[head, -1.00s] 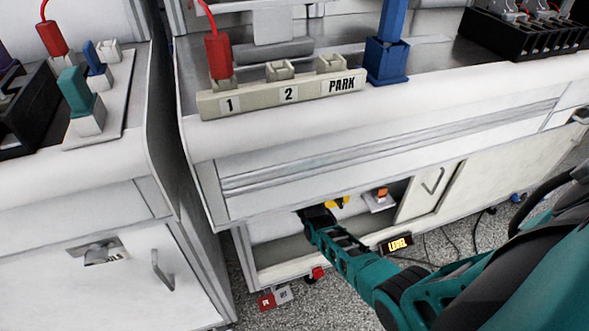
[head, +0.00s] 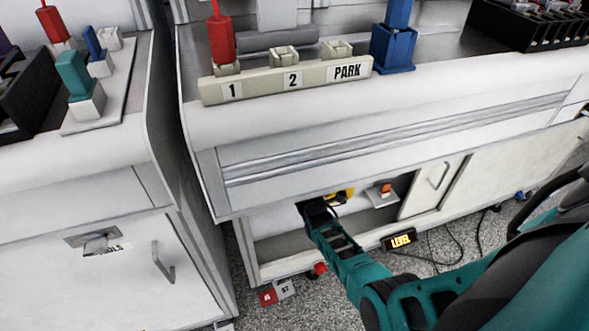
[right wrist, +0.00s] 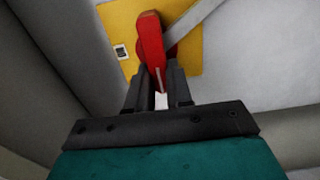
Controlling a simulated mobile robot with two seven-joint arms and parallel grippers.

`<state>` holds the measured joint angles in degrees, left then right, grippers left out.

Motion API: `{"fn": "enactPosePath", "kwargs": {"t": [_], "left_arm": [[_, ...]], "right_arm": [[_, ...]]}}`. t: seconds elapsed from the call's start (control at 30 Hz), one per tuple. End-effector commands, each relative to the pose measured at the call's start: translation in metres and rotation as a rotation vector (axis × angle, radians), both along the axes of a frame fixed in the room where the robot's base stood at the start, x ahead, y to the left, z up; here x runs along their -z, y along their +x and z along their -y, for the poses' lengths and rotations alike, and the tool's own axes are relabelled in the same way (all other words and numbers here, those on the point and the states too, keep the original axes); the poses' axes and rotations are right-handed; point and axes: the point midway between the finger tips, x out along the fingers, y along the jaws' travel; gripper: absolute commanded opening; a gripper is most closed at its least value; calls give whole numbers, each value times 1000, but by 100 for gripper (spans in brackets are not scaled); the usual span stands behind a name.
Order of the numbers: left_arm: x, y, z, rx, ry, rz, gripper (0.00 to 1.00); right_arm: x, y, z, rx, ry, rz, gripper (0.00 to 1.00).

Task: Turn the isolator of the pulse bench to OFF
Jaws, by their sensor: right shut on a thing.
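The isolator's red handle (right wrist: 150,42) stands on a yellow plate (right wrist: 190,55) in the right wrist view. My right gripper (right wrist: 159,82) is shut on the lower end of this red handle, which points down between the fingers and leans slightly. In the head view, my right gripper (head: 318,206) reaches into the open lower compartment of the middle bench (head: 400,110). Part of the yellow plate (head: 342,196) shows beside it; the red handle is hidden there. The position marks cannot be read. My left gripper is not in view.
An orange switch (head: 385,190) on a pale block sits right of the gripper in the compartment. The compartment's lower lip (head: 290,264) and the bench front above confine the arm.

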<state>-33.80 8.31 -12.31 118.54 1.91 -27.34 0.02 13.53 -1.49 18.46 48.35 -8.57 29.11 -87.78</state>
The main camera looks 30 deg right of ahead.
Motion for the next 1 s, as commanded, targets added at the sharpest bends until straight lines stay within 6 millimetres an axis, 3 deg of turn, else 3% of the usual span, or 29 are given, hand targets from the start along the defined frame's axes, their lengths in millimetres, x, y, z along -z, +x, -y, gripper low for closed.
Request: {"fn": "enactPosePath", "kwargs": {"t": [0.53,0.57,0.6,0.8,1.0], "left_arm": [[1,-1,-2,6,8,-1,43],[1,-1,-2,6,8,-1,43],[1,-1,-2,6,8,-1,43],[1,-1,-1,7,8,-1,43],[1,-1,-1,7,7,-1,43]], "right_arm": [[1,0,0,0,-25,-8,0],[1,0,0,0,-25,-8,23],[1,0,0,0,-24,-8,27],[1,0,0,0,-22,-6,46],[1,0,0,0,-21,-6,46]]}}
